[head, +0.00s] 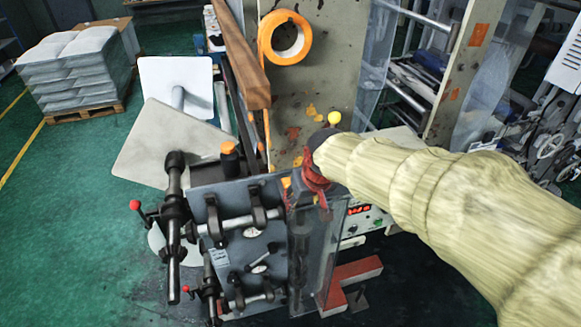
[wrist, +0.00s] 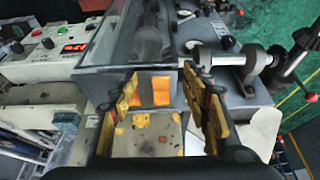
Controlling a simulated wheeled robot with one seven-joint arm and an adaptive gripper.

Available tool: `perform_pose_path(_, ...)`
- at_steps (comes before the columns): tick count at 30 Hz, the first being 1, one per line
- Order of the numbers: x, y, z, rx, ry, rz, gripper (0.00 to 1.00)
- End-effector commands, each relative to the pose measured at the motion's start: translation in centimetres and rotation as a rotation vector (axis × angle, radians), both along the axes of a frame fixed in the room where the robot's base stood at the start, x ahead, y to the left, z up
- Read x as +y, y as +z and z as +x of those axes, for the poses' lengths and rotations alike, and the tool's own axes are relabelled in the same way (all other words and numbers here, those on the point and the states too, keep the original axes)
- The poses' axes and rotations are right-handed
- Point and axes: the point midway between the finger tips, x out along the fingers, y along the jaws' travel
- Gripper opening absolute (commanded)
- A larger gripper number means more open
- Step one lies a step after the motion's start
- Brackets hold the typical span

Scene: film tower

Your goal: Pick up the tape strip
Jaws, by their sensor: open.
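An orange patch (wrist: 161,90), which looks like tape, shows between my jaws in the wrist view, beyond the fingertips. A smaller orange patch (wrist: 140,120) lies below it. I cannot tell which one is the tape strip. In the head view, a narrow orange strip (head: 268,130) hangs down the panel's left edge, below an orange tape roll (head: 285,38). My gripper (wrist: 160,78) is open, with worn yellow pads on both fingers, and nothing is visibly held. In the head view my arm comes in from the right, and the fingers are mostly hidden near the clear box.
A clear-walled box (head: 312,245) stands directly by my gripper. A grey clamp plate (head: 240,205) with rods and red-knobbed levers is to its left. A wooden beam (head: 240,55) rises behind. A control panel (wrist: 60,50) shows at left in the wrist view. Green floor (head: 60,240) is free at far left.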

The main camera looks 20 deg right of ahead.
Motion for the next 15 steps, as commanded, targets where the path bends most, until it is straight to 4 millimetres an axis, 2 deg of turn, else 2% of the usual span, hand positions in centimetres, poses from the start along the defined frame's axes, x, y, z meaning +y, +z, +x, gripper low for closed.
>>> perform_pose_path(1,0.0,1.6,1.1,0.011,0.000,0.000,0.47)
perform_pose_path(6,0.1,2.9,4.3,0.022,0.000,0.000,0.47)
perform_pose_path(9,0.1,3.1,5.5,0.026,0.000,0.000,0.47)
perform_pose_path(15,0.1,2.8,6.7,0.030,0.000,0.000,0.47)
